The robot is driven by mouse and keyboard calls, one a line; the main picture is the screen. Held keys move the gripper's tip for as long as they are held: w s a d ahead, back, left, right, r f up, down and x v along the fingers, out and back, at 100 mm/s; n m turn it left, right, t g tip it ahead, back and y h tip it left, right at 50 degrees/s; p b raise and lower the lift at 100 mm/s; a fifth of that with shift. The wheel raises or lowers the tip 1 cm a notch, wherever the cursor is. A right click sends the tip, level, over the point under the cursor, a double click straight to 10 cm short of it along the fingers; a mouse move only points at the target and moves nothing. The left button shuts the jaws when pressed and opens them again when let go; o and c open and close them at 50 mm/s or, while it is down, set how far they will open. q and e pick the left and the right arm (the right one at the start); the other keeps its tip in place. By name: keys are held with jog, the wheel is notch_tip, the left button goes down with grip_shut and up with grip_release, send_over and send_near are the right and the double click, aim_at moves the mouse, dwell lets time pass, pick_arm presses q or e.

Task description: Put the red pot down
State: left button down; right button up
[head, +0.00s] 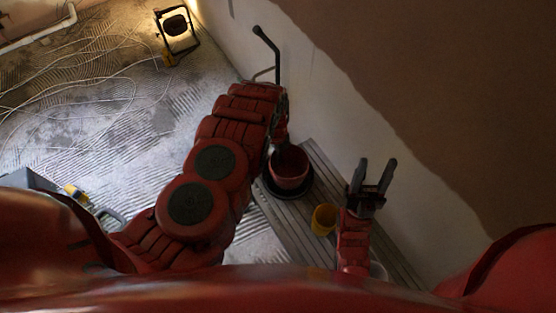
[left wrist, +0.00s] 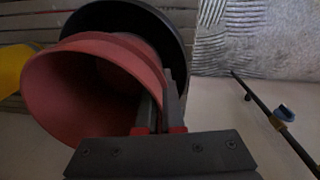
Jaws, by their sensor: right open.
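The red pot (head: 290,182) is over the black saucer (head: 271,189) on the slatted bench (head: 320,165). In the left wrist view the pot (left wrist: 85,75) shows its open mouth, with the saucer (left wrist: 178,40) behind its base. My left gripper (left wrist: 160,100) has its fingers on either side of the pot's wall at the rim and is shut on it. In the head view the left gripper (head: 283,140) is partly hidden by its arm. I cannot tell whether the pot's base touches the saucer. My right gripper (head: 374,172) is open and empty over the bench's right side.
A yellow pot (head: 323,219) stands on the bench between the red pot and my right arm. The plastered wall runs along the bench. A black-handled pole leans beyond it; a work lamp (head: 176,27) stands farther off.

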pick_arm(q)
notch_tip(320, 180, down, 3)
jog(key=shift+r, duration=0.1)
dwell(0.3)
jog(key=shift+f, duration=0.3)
jog(key=c, duration=1.3)
grip_release()
